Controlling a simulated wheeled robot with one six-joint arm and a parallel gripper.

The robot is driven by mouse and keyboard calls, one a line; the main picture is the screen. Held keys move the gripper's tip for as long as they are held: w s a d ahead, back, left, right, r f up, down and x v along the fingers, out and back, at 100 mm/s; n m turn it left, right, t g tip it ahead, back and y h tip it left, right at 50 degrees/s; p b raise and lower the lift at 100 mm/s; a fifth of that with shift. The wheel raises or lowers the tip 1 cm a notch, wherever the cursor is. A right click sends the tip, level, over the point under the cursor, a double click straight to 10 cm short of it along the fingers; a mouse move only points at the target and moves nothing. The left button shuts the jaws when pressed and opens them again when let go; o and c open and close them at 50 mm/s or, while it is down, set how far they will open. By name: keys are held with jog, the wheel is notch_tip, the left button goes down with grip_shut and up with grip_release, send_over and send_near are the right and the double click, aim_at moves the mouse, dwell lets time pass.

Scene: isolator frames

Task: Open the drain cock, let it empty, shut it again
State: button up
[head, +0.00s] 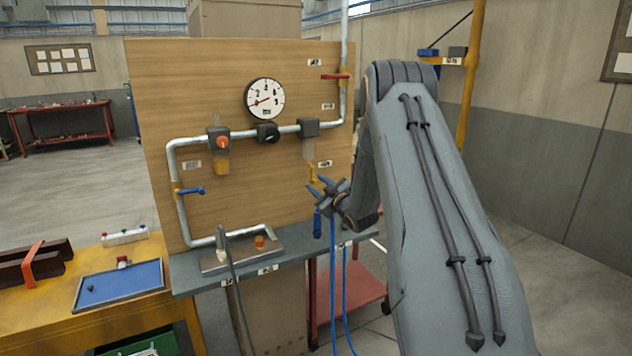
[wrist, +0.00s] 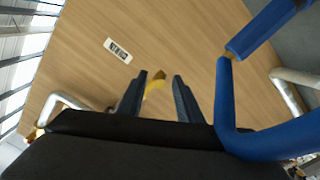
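The yellow drain cock (head: 312,173) hangs under the right-hand filter unit (head: 309,128) on the wooden board. My gripper (head: 318,187) is just below and beside it in the head view. In the wrist view my gripper (wrist: 158,90) is open, its two dark fingers apart. Part of the yellow cock (wrist: 156,82) shows in the gap, beyond the fingertips. I cannot tell whether the fingers touch it. The lower part of the cock is partly hidden by my gripper in the head view.
A gauge (head: 264,98), a red valve handle (head: 336,76) and a blue valve handle (head: 191,190) are on the board. A grey shelf (head: 205,284) runs below. A blue hose (head: 333,270) hangs near my gripper; thick blue parts (wrist: 222,95) crowd the wrist view's right side.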

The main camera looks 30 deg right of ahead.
jog(key=shift+w, duration=0.8)
